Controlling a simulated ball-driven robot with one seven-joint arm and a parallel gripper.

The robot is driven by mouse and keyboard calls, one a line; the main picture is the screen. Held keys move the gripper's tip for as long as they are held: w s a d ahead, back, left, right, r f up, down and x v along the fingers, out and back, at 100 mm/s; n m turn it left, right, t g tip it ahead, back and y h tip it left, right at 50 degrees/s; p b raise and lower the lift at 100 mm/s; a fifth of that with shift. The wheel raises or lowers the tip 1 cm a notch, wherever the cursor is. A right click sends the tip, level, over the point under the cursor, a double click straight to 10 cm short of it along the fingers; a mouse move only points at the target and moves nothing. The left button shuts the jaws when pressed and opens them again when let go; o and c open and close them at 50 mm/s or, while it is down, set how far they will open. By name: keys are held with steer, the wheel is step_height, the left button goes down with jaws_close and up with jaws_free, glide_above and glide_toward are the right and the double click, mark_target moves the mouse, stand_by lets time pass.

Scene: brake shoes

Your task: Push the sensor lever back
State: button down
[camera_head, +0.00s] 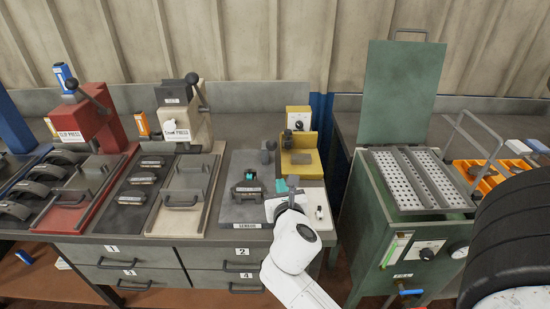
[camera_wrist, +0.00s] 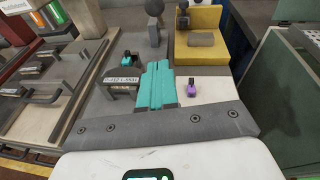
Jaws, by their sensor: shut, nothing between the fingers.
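The sensor station is a grey plate (camera_head: 240,213) labelled SENSOR, on the bench in the middle of the head view. The dark sensor lever (camera_head: 268,150), with a round knob, stands at the plate's back right. It also shows at the top of the wrist view (camera_wrist: 154,22). A small dark fixture (camera_head: 247,191) with a teal bit sits nearer the front, and in the wrist view it lies left of the fingers. My gripper (camera_wrist: 158,68), with teal fingers, is shut and empty over the plate's right front side, nearer me than the lever and apart from it.
A yellow block (camera_head: 302,163) with a dial box stands right of the lever. A white panel (camera_wrist: 215,92) with a small purple-and-black switch (camera_wrist: 191,89) lies right of the fingers. The beige press (camera_head: 185,120) stands left, and a green open-lidded cabinet (camera_head: 365,230) right.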

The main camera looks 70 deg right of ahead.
mark_target(271, 146)
steer(key=r+p+x, duration=0.2)
steer(key=r+x, duration=0.1)
steer(key=x, duration=0.9)
steer(key=shift+w+d, duration=0.45)
steer(key=shift+d, duration=0.1)
steer(key=shift+f, duration=0.15)
